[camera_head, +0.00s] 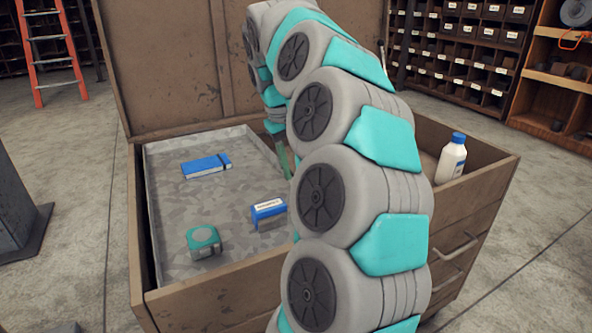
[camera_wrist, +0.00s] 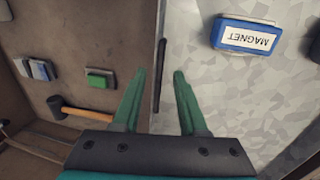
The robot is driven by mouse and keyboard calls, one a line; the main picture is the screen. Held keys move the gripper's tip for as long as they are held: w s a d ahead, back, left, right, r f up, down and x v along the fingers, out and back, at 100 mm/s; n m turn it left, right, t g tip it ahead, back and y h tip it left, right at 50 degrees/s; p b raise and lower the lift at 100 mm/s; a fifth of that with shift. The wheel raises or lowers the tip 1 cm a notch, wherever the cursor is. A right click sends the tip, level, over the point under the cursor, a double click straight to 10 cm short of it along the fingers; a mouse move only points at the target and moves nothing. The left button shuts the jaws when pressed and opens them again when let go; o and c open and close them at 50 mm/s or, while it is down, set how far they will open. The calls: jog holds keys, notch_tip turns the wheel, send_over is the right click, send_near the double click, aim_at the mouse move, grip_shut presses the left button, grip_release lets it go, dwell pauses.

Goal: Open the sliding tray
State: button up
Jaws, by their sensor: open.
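The sliding tray (camera_head: 228,145) is a grey metal tray in the left part of an open wooden chest. In the wrist view its mottled floor (camera_wrist: 235,85) fills the right side. A dark slim bar (camera_wrist: 161,65), which looks like the tray's handle, runs along its edge. My gripper (camera_wrist: 159,75) is open, its two green fingers on either side of that edge and bar in the picture; I cannot tell whether they touch. In the head view my gripper (camera_head: 284,160) is at the tray's right edge, partly hidden by my arm.
The tray holds a blue box (camera_head: 206,166), a magnet box (camera_head: 269,213) and a teal tape measure (camera_head: 203,242). Beside it, the chest's lower floor holds a hammer (camera_wrist: 80,113) and a green block (camera_wrist: 100,78). A white bottle (camera_head: 451,160) stands at the chest's right.

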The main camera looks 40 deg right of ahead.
jog(key=shift+d+f, duration=0.15)
jog(key=shift+f, duration=0.75)
grip_shut()
dwell(0.9)
